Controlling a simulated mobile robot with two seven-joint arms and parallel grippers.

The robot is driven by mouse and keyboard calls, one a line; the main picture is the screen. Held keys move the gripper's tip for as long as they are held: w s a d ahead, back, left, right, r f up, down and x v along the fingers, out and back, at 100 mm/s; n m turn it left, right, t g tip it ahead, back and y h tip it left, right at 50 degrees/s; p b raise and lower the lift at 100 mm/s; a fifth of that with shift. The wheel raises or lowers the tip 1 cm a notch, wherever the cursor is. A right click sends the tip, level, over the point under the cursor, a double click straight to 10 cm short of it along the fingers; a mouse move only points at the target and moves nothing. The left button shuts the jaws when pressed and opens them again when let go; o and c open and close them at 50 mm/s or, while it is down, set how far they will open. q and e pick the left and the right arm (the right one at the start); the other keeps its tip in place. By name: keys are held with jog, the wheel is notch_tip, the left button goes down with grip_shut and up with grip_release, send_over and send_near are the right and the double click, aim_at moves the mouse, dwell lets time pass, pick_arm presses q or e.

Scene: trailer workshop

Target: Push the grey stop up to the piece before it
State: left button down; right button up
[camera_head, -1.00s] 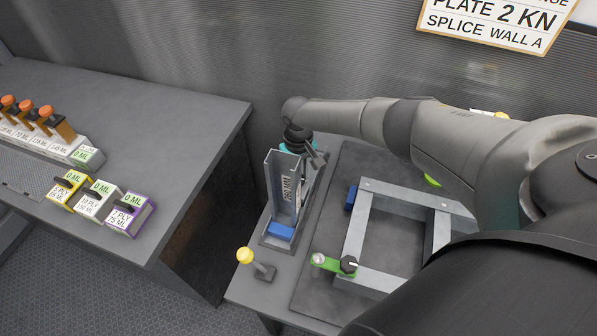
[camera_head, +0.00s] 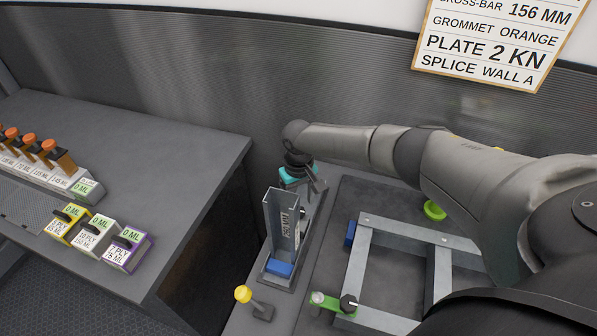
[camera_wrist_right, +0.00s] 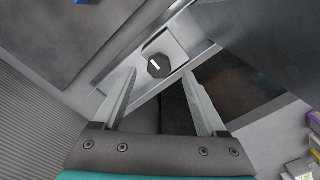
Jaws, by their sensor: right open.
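In the right wrist view a light grey block with a black six-sided knob, which looks like the grey stop (camera_wrist_right: 178,50), sits on a rail just beyond my fingertips. A grey metal channel piece (camera_head: 272,229) stands upright in a narrow tray on the bench, with a white label inside it. Its wall appears close to the stop in the wrist view; I cannot tell if they touch. My right gripper (camera_head: 316,186) is behind the channel at the tray's far end. Its two fingers (camera_wrist_right: 163,82) are apart and empty.
A blue block (camera_head: 279,268) lies at the channel's foot. A yellow-knobbed lever (camera_head: 243,294) stands in front. To the right are a grey frame (camera_head: 352,265) and a green clamp (camera_head: 325,301) with a black knob. A second bench (camera_head: 180,160) stands left, across a gap.

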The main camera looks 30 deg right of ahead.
notch_tip(320, 180, up, 12)
jog(key=shift+p, duration=0.35)
jog(key=shift+f, duration=0.1)
